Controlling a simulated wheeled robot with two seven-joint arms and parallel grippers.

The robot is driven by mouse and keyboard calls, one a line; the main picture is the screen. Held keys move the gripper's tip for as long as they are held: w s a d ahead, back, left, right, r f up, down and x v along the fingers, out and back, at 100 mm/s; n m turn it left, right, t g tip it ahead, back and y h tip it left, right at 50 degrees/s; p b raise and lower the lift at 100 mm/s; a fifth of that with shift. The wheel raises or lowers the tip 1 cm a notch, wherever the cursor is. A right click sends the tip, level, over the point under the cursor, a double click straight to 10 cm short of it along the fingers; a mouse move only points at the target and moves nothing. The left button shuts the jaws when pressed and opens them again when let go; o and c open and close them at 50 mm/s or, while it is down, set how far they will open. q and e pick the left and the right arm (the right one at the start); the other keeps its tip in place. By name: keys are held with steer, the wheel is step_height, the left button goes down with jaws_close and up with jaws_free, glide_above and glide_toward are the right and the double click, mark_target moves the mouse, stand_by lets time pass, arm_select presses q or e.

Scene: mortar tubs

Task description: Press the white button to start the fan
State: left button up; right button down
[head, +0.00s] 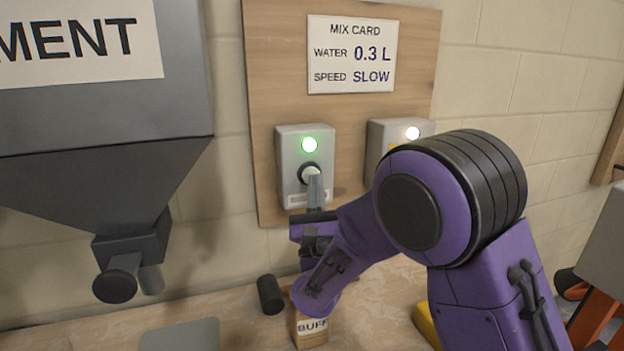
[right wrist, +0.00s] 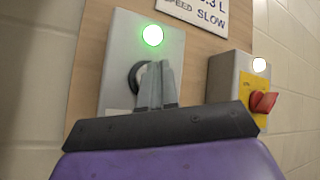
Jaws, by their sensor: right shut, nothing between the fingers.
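The white button (head: 308,172) sits in a black ring on a grey box (head: 290,160) on the wooden wall board. A lamp (head: 309,145) above it glows green. My right gripper (head: 315,176) is shut and empty, its fingertips at the button and covering part of it. In the right wrist view the shut fingers (right wrist: 156,72) overlap the button and its black ring (right wrist: 135,78), and the green lamp (right wrist: 153,35) is lit. I cannot tell how far the button is pressed in. No fan shows in either view. My left gripper is not in view.
A second grey box (head: 381,138) with a white lamp (head: 412,133) is to the right; its red knob (right wrist: 263,102) shows in the right wrist view. A mix card (head: 350,54) hangs above. A grey hopper (head: 100,165) stands left. A wooden block (head: 310,332) stands below.

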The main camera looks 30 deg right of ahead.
steer(key=s, duration=0.2)
steer(key=s+a+b, duration=0.1)
steer(key=s, duration=0.2)
steer(key=shift+s+a, duration=0.2)
